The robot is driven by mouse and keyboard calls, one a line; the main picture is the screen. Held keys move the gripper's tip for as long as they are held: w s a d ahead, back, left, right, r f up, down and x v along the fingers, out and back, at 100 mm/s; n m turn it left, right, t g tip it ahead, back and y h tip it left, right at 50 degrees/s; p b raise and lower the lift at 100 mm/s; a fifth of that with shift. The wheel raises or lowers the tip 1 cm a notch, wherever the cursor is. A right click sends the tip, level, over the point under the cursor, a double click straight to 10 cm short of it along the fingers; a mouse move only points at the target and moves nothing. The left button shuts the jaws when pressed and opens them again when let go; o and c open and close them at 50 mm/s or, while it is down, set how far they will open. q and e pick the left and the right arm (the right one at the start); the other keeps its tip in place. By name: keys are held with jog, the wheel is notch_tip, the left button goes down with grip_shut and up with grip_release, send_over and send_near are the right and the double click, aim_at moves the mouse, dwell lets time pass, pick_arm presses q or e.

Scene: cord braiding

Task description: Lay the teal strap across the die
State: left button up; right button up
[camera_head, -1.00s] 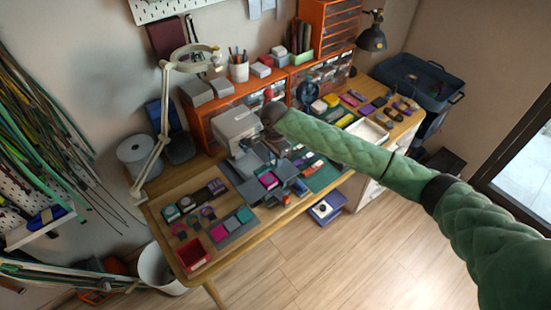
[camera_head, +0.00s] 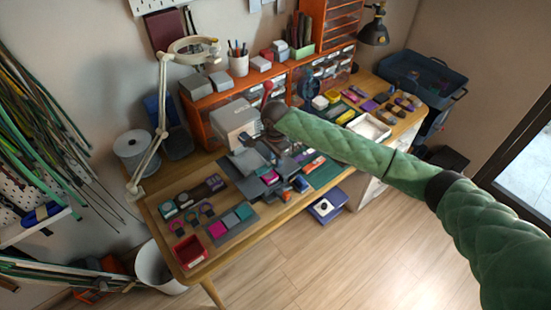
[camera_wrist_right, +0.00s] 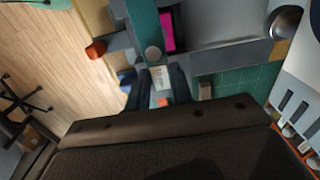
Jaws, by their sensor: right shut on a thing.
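My right gripper (camera_head: 274,152) is at the grey press on the bench, with its jaws pointing down. In the right wrist view, its dark fingers (camera_wrist_right: 164,88) are shut on the near end of the teal strap (camera_wrist_right: 146,24), beside a small white label. The strap runs away from the fingers over the grey die block (camera_wrist_right: 215,52), beside a magenta piece (camera_wrist_right: 167,32). I cannot tell whether the strap touches the die. In the head view, my arm and gripper hide most of the strap, and the magenta piece (camera_head: 270,177) shows. My left gripper is in neither view.
A grey machine housing (camera_head: 235,120) stands just behind the gripper. A tray of colour swatches (camera_head: 232,226) and a red bin (camera_head: 189,251) lie at the left. A green cutting mat (camera_head: 326,174) is at the right. A lamp arm (camera_head: 163,110) rises at the back left.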

jog(key=shift+f+b, duration=0.6)
jog(key=shift+f, duration=0.3)
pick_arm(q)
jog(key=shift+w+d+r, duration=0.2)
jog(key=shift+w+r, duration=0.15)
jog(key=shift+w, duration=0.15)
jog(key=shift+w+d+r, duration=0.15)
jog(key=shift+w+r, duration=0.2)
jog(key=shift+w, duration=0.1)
pick_arm(e)
jog(key=shift+f, duration=0.85)
pick_arm(q)
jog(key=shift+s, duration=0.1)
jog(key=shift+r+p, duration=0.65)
jog(key=shift+p, duration=0.25)
pick_arm(e)
jog(key=shift+r, duration=0.1)
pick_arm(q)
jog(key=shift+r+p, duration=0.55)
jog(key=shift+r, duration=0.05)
pick_arm(e)
jog(key=shift+f, duration=0.3)
